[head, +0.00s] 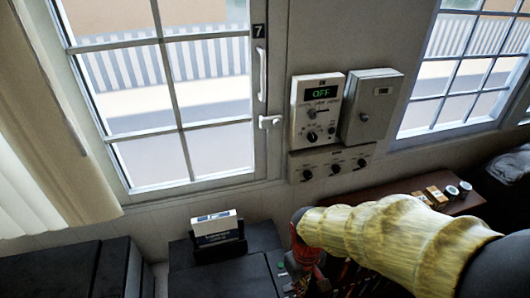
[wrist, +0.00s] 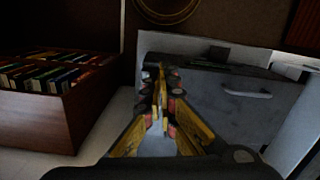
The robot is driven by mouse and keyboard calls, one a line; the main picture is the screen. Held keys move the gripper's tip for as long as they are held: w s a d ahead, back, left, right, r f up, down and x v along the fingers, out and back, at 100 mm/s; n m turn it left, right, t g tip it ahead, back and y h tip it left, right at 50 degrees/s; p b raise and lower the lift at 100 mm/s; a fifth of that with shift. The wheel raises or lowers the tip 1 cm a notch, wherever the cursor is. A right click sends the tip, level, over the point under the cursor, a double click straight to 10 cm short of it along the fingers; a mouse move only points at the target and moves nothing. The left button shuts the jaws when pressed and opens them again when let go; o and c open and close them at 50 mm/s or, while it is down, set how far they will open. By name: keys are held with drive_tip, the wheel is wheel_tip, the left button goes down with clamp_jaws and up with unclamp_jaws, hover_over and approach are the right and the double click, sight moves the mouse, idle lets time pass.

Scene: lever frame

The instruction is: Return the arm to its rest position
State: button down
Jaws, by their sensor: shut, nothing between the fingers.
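My gripper (wrist: 160,80) is in the middle of the wrist view, its yellow and dark fingers close together and shut with nothing between them. Beyond the fingers is a grey cabinet or box front with a pale handle (wrist: 247,92). In the head view my arm, in a yellowish sleeve, reaches in from the lower right. Its front end is low in the picture, and the fingertips cannot be made out there.
A wooden box of files (wrist: 45,110) stands left in the wrist view. In the head view, a control box (head: 318,112) reading OFF and a grey box (head: 368,108) hang beside the window (head: 165,95). A shelf (head: 465,206) with small items is near my arm; dark cabinets (head: 65,270) stand lower left.

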drive_tip(key=s+d+r+m+t+b, duration=0.5)
drive_tip(key=d+b, duration=0.4)
drive_tip(key=b, duration=0.5)
drive_tip(key=shift+s+r+t, duration=0.45)
drive_tip(key=shift+r+t, duration=0.25)
drive_tip(key=shift+r, duration=0.2)
